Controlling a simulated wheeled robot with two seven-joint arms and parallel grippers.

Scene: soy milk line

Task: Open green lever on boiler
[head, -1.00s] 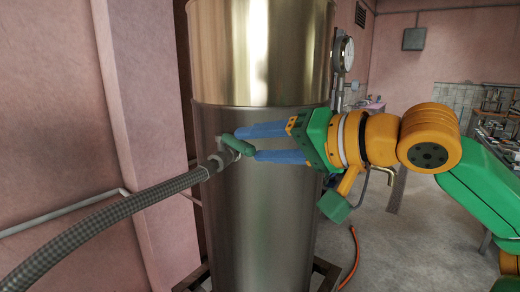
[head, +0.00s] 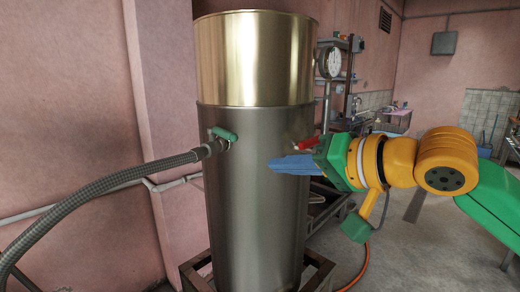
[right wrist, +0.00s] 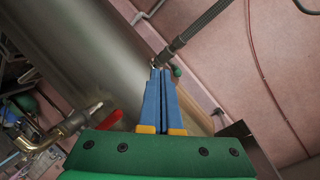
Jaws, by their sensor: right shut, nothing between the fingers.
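The boiler (head: 250,215) is a tall metal cylinder with a shiny brass-coloured upper band. The green lever (head: 223,134) sits on its left front, at the valve where a grey braided hose joins. It lies nearly level, tilted slightly down to the right. My right gripper (head: 272,165) is in front of the boiler, to the right of the lever and apart from it. Its blue fingers are together and empty. In the right wrist view the shut fingers (right wrist: 160,72) point towards the hose fitting, and the green lever (right wrist: 176,71) shows just beside their tips. My left gripper is out of view.
The braided hose (head: 100,185) runs from the valve to the lower left. A red lever (head: 305,143) on the boiler's right side is close to my right gripper. A round gauge (head: 331,62) stands behind. Open floor (head: 400,245) lies to the right.

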